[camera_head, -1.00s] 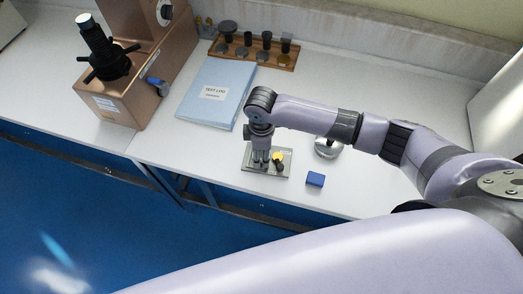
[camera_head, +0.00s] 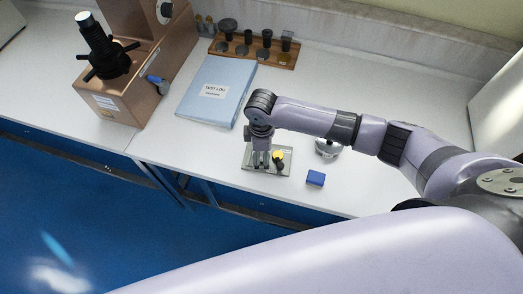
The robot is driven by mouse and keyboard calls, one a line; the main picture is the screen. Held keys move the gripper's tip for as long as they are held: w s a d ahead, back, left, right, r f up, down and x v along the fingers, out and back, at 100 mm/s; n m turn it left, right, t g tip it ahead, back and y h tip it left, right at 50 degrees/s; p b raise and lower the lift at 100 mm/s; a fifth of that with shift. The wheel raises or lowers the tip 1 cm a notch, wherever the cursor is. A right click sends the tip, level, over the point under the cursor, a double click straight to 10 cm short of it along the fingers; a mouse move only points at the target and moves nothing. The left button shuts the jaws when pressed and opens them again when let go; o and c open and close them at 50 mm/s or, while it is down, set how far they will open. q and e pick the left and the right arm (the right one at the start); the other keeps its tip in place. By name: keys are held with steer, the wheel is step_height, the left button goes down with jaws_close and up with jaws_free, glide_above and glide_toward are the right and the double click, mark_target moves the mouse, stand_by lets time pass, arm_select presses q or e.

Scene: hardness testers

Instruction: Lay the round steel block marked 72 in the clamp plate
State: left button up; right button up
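The clamp plate (camera_head: 284,169) is a small grey plate with a yellow-and-black knob (camera_head: 278,156), near the front edge of the bench. My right gripper (camera_head: 261,163) points down over the left part of the plate. Its fingers are too small to tell whether they are open or shut on something. No block marked 72 can be made out; the gripper may hide one. A shiny round metal thing (camera_head: 326,149) stands right of the plate, partly behind my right arm; no mark on it is readable. My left gripper is not in view.
A blue box (camera_head: 315,178) lies right of the plate. A light blue test log (camera_head: 216,92) lies behind to the left. A wooden rack (camera_head: 278,61) with dark parts stands at the back, a copper-coloured tester (camera_head: 125,97) at left.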

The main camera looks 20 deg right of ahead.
steer(key=shift+s, duration=0.2)
steer(key=shift+r, duration=0.4)
step_height(320, 180, up, 13)
steer(key=shift+w+b, duration=0.15)
steer(key=shift+b, duration=0.15)
steer(key=shift+f, duration=0.15)
